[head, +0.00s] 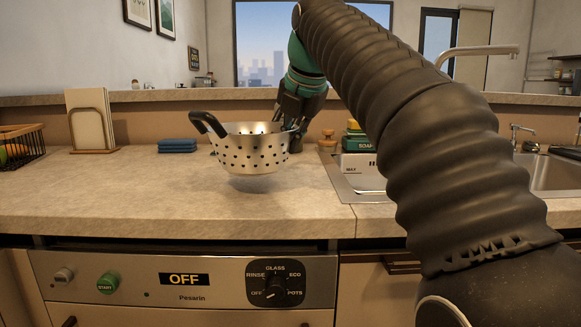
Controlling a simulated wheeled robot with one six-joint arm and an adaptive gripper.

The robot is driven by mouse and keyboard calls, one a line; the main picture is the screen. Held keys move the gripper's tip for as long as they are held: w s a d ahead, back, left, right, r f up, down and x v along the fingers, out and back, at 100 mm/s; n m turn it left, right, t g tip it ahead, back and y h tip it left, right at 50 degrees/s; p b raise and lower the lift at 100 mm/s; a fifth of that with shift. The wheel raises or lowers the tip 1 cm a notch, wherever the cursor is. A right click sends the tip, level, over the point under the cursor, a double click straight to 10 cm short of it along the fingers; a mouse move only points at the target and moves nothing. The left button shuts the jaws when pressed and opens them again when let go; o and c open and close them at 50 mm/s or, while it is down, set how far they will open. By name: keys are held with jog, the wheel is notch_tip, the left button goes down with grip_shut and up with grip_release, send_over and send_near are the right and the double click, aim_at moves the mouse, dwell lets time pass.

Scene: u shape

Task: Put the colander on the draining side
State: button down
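A metal colander (250,150) with black handles and rows of holes is held a little above the counter, left of the sink, with its shadow on the counter below. My gripper (297,122) is at its right side, shut on the right handle as far as I can see; the fingertips are partly hidden behind the rim. The draining side (345,187), a metal surface at the left end of the sink unit, lies to the right of the colander and is partly hidden by my arm.
A soap box (355,142) and a small wooden-topped jar (327,142) stand behind the draining side. Blue folded cloths (177,146), a board rack (92,130) and a wire fruit basket (22,146) are on the left. The front counter is clear. The sink basin (556,172) is right.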

jog(key=shift+f+b, duration=0.85)
jog(key=shift+f, duration=1.15)
jog(key=shift+f, duration=0.15)
jog(key=c, duration=1.3)
grip_release()
jog(key=shift+s+r, duration=0.25)
jog(key=shift+r, duration=0.3)
jog(key=p+v, duration=0.3)
jog(key=v, duration=0.8)
jog(key=shift+s, duration=0.1)
